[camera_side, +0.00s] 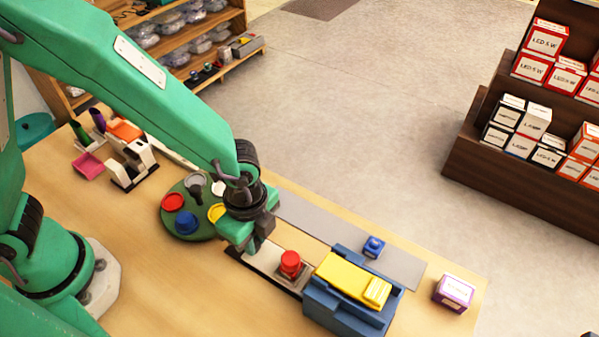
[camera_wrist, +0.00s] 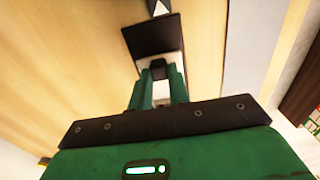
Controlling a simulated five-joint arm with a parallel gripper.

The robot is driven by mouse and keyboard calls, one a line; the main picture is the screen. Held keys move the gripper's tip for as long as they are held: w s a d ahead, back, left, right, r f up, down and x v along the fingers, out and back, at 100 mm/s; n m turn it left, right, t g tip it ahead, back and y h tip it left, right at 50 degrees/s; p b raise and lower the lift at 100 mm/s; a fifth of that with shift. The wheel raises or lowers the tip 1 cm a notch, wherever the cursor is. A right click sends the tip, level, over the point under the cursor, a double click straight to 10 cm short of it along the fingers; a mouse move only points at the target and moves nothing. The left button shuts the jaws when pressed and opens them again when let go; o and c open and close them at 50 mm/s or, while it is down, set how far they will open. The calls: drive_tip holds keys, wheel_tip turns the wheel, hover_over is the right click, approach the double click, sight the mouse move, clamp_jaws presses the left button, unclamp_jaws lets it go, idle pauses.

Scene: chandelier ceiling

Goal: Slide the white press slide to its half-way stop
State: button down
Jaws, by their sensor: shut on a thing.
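The white press slide (camera_side: 262,256) lies in a dark track at the front middle of the table, left of the blue press (camera_side: 345,312) with its yellow top (camera_side: 350,278). A red cylinder (camera_side: 290,262) stands towards the slide's press end. My gripper (camera_side: 262,238) is low over the slide's left part. In the wrist view my gripper (camera_wrist: 160,82) is shut on a dark upright handle (camera_wrist: 157,69), with the white slide (camera_wrist: 173,58) showing beneath. The dark track (camera_wrist: 152,35) runs on beyond it. The half-way stop cannot be made out.
A green round tray (camera_side: 172,222) with coloured pieces stands close left of my gripper. A small blue object (camera_side: 374,246) sits on the grey strip (camera_side: 305,217) behind the press. A purple box (camera_side: 454,292) stands at the right. Holders (camera_side: 133,165) stand at the far left.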

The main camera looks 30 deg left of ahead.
drive_tip(key=d, duration=0.3)
drive_tip(key=shift+d, duration=0.15)
drive_tip(key=c, duration=1.3)
unclamp_jaws()
drive_tip(key=shift+r, duration=0.1)
drive_tip(key=shift+r, duration=3.85)
drive_tip(key=shift+r, duration=0.1)
wheel_tip(320, 180, up, 5)
hover_over(269, 258)
